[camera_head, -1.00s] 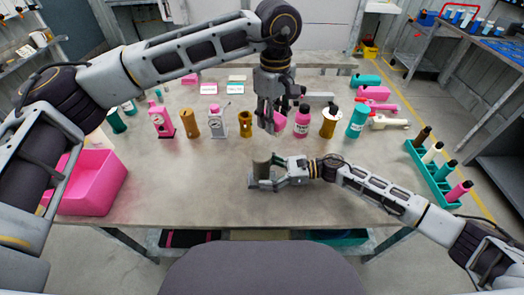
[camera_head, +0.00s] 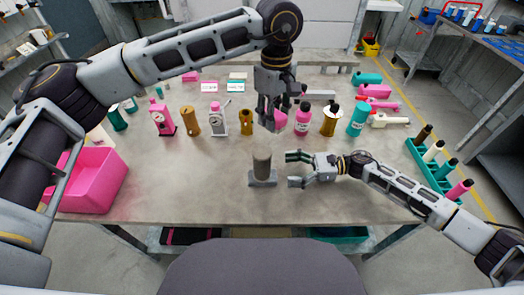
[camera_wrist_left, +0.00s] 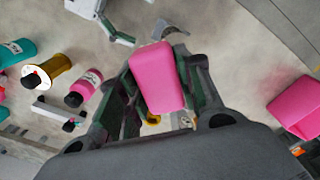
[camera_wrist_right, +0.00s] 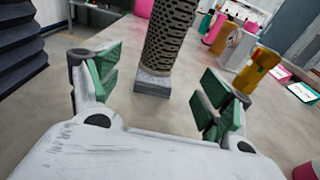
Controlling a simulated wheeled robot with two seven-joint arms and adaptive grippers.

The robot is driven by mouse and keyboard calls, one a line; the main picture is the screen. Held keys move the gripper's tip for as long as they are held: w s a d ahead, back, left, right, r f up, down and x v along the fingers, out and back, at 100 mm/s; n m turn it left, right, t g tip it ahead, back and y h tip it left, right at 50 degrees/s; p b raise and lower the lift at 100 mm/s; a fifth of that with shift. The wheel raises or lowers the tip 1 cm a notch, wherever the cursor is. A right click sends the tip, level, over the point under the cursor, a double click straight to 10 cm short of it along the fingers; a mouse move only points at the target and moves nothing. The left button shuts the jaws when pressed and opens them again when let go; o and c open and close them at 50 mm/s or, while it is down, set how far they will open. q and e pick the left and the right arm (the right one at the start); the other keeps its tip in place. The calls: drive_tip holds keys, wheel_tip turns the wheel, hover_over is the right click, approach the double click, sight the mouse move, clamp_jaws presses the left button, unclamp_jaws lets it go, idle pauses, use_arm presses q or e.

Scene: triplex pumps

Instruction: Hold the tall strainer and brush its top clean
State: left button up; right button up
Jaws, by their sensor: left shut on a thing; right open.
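The tall strainer (camera_head: 262,166) is a dark grey perforated cylinder on a square grey base, upright at the front middle of the table. In the right wrist view its mesh (camera_wrist_right: 168,38) stands beyond the fingers, its top out of frame. My right gripper (camera_head: 291,170) is open and empty, just right of the strainer and apart from it. My left gripper (camera_head: 270,123) is above and behind the strainer, shut on a pink block (camera_wrist_left: 157,78), which may be the brush's body. I cannot see bristles.
Behind are pink (camera_head: 302,120), amber (camera_head: 329,118) and teal (camera_head: 357,118) bottles, a brown cylinder (camera_head: 190,121) and gauges. A pink bin (camera_head: 88,182) stands at left, a teal rack (camera_head: 432,168) at right. The table around the strainer is clear.

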drive_tip(key=shift+d+r, duration=0.15)
drive_tip(key=shift+d, duration=1.5)
use_arm(q)
drive_tip(key=shift+r, duration=0.1)
use_arm(e)
drive_tip(key=shift+r, duration=0.1)
use_arm(q)
wheel_tip(320, 180, up, 9)
drive_tip(key=p, duration=0.9)
use_arm(e)
wheel_tip(320, 180, up, 9)
use_arm(q)
drive_tip(key=shift+r+p, duration=0.5)
drive_tip(key=shift+p, duration=0.05)
use_arm(e)
drive_tip(key=shift+r, duration=0.5)
use_arm(q)
drive_tip(key=shift+f, duration=0.1)
use_arm(e)
drive_tip(key=shift+f, duration=0.1)
